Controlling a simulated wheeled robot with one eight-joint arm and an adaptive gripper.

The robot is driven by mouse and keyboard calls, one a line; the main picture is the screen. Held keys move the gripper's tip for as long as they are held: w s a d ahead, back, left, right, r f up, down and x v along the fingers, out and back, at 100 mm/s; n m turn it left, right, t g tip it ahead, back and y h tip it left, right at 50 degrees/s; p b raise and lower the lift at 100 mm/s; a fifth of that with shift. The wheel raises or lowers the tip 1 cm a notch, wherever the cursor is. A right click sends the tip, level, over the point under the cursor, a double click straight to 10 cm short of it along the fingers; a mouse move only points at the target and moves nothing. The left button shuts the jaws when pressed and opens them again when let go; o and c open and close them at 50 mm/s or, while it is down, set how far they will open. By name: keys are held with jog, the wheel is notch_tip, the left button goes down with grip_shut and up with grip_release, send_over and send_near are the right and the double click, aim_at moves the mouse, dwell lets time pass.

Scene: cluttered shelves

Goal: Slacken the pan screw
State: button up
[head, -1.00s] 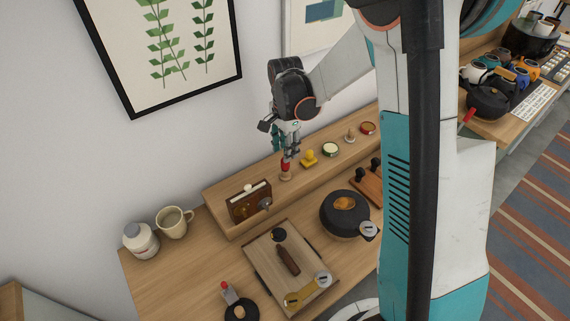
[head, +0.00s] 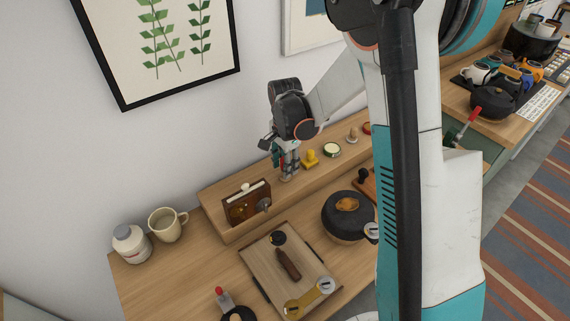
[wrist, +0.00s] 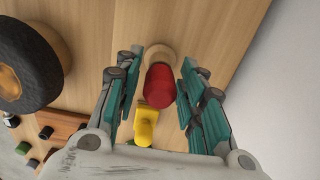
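My gripper (head: 288,168) points down at the raised back ledge. In the wrist view the gripper (wrist: 160,82) is open, with its fingers on either side of a red knob (wrist: 160,86) on a pale round wooden base (wrist: 158,54). Small gaps show between fingers and knob. In the head view the fingers mostly hide the knob, and its base (head: 287,178) shows just below them. I cannot tell which thing is the pan screw. A yellow knob (head: 310,158) stands to the right on the ledge; it also shows in the wrist view (wrist: 146,122).
On the ledge are a green-rimmed round piece (head: 332,150), a wooden knob (head: 352,135) and a brown box (head: 245,205). Below lie a wooden board (head: 262,264) holding several parts, and a dark round pot (head: 340,228). A mug (head: 168,225) and jar (head: 130,243) stand left.

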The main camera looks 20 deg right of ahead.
grip_shut()
jog(key=shift+r+p, duration=1.6)
jog(key=shift+r, duration=0.95)
jog(key=shift+c, duration=1.9)
grip_release()
grip_shut()
